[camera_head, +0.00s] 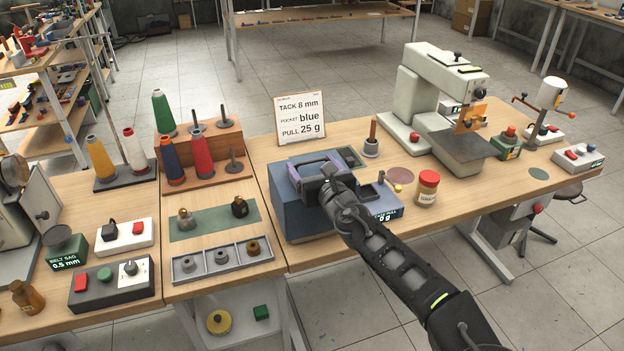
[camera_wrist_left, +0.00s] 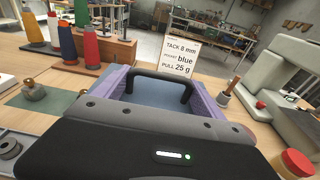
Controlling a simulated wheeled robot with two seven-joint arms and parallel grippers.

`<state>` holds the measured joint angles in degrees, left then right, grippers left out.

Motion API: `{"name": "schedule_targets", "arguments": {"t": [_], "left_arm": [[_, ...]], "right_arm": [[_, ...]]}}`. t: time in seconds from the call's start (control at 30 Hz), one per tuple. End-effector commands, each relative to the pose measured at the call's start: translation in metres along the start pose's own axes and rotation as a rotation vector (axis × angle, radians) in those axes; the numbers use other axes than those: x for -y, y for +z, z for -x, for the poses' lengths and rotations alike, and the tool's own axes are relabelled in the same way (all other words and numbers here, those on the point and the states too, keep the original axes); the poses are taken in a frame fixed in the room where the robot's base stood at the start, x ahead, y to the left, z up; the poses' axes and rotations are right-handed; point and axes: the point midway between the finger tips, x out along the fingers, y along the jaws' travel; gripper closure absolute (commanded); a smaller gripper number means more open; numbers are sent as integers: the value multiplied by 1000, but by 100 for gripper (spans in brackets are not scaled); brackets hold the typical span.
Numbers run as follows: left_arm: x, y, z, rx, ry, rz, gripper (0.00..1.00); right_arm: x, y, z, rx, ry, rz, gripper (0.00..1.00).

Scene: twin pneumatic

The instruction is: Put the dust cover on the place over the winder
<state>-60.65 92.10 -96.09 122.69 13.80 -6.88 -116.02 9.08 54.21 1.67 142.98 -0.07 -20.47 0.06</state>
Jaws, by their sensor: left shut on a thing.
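A blue box-shaped body (camera_head: 290,211), which looks like the dust cover, stands in the middle of the right-hand table. Its blue top also shows in the left wrist view (camera_wrist_left: 155,92), under a black handle (camera_wrist_left: 160,74). My left gripper (camera_head: 324,169) is at the top of this body, shut on the handle. Lavender pieces (camera_wrist_left: 207,105) flank the handle; I cannot tell whether they are my fingers or part of the cover. The fingertips are largely hidden by the gripper body. I cannot make out the winder or whether the cover is resting or lifted. My right gripper is not in view.
Beside the cover are dark trays (camera_head: 348,157) and a small display (camera_head: 388,213). A red-lidded jar (camera_head: 428,187) and a wooden-handled tool (camera_head: 372,138) stand close to the right. A sign (camera_head: 301,118) stands behind. Thread cones (camera_head: 202,155) and a sewing machine (camera_head: 445,100) flank the area.

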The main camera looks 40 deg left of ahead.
Motion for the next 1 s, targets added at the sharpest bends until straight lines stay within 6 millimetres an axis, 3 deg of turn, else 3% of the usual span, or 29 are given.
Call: {"name": "schedule_targets", "arguments": {"t": [0.3,0.67,0.7,0.9,1.0], "left_arm": [[0,-35,-5,0,1,-3,93],[0,-39,-6,0,0,-1,93],[0,-39,-6,-1,0,-1,17],[0,-38,-6,-1,1,-1,1],[0,-38,-6,-1,1,-1,0]], "right_arm": [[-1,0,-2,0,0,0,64],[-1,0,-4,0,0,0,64],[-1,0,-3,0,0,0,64],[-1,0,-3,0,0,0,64],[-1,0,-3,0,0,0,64]]}}
